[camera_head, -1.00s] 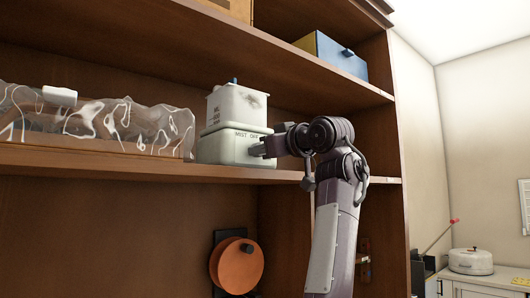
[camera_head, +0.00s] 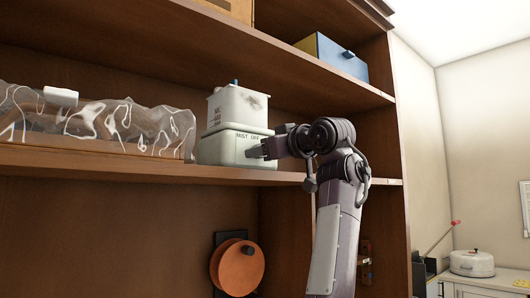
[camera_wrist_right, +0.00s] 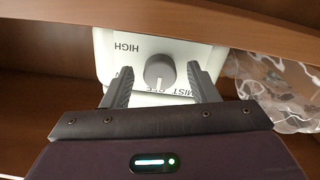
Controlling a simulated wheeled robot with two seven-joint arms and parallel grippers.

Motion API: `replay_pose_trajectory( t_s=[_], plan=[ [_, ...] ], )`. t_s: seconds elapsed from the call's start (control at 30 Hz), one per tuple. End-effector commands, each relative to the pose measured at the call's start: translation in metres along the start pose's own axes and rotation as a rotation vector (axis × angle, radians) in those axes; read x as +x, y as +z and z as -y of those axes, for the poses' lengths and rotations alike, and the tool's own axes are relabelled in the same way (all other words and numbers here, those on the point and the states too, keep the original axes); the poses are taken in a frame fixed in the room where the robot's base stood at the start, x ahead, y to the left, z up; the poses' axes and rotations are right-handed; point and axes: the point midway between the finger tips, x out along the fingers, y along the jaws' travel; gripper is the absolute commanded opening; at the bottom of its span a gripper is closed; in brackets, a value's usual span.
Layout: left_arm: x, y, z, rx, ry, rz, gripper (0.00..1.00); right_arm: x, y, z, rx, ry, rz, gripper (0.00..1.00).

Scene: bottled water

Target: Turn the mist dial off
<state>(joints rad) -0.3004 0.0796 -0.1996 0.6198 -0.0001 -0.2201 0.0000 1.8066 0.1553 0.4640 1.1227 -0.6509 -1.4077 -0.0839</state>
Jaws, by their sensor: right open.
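A white mist device (camera_head: 222,150) stands on the middle shelf, with a white tank (camera_head: 240,108) on top and lettering reading MIST OFF on its front. In the right wrist view, which shows it upside down, its grey round dial (camera_wrist_right: 159,70) sits on the white face, with HIGH printed beside it. The dial's white mark points down in that picture, towards the MIST lettering. My right gripper (camera_wrist_right: 161,86) is open, one finger on each side of the dial, with gaps visible. In the head view my right gripper (camera_head: 268,148) covers the dial. My left gripper is out of view.
A clear wrapped pack (camera_head: 100,125) lies on the same shelf left of the device. A blue-fronted box (camera_head: 338,56) stands on the upper shelf (camera_head: 290,70). An orange disc (camera_head: 238,267) is below. The shelf right of the device is mostly behind my arm.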

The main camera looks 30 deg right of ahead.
Motion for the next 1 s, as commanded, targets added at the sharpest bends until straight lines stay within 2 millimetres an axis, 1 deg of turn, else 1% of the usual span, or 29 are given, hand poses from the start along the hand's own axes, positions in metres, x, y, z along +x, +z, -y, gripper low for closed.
replay_pose_trajectory(
  t_s=[0.17, 0.3, 0.4, 0.5, 0.63, 1.0],
  plan=[
    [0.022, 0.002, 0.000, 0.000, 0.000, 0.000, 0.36, -0.025, 0.005, 0.002, -0.001, 0.000, -0.005, 0.54],
    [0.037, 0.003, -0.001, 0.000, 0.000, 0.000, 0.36, -0.050, 0.005, 0.002, 0.000, 0.001, -0.005, 0.54],
    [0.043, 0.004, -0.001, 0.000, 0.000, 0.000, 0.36, -0.063, 0.004, 0.001, -0.001, 0.001, -0.003, 0.54],
    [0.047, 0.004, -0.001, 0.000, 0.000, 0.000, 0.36, -0.071, 0.002, 0.001, -0.001, 0.000, -0.002, 0.54],
    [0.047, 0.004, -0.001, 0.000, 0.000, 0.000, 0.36, -0.075, 0.001, 0.000, -0.001, 0.000, 0.001, 0.54],
    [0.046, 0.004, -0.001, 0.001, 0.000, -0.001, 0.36, -0.074, 0.001, 0.000, 0.000, 0.000, 0.000, 0.54]
  ],
)
